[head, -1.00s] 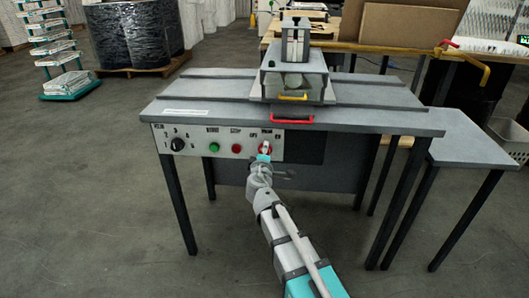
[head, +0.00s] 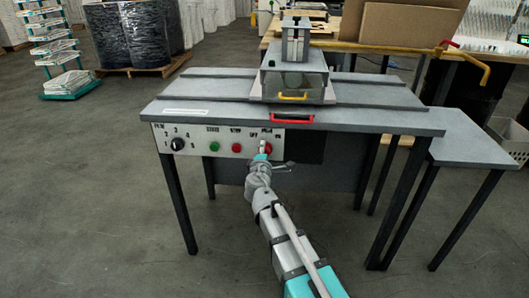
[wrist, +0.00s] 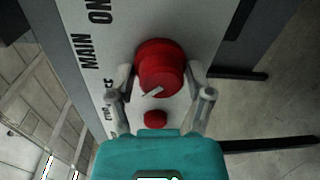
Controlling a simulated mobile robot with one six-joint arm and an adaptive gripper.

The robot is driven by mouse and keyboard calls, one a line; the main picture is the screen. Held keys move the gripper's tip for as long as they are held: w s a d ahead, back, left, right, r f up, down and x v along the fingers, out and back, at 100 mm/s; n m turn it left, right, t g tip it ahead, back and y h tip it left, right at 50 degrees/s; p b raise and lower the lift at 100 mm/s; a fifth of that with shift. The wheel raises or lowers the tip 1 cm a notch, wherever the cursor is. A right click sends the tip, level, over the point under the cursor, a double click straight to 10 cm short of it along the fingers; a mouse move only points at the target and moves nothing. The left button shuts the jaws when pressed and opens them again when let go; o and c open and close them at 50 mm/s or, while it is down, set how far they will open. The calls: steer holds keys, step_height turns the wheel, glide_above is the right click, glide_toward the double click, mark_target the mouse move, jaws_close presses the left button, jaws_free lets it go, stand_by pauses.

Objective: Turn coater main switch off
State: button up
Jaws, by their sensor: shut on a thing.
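The main switch is a red round knob (wrist: 158,66) with a short white mark, on the white control panel (wrist: 188,30) below the coater table. In the wrist view, the mark slants on the knob's lower part. The word MAIN is beside the knob and ON is near the top; the OFF label is mostly hidden. My gripper (wrist: 161,74) has one finger on each side of the knob and is shut on it. In the head view, my gripper (head: 263,153) covers part of the main switch, so its exact position cannot be told there.
A smaller red button (wrist: 155,119) sits between my fingers, near the gripper body. The panel also has a green button (head: 214,147), and a black dial (head: 178,144). A red handle (head: 292,118) juts out above the panel's right end.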

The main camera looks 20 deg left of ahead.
steer(key=o, duration=1)
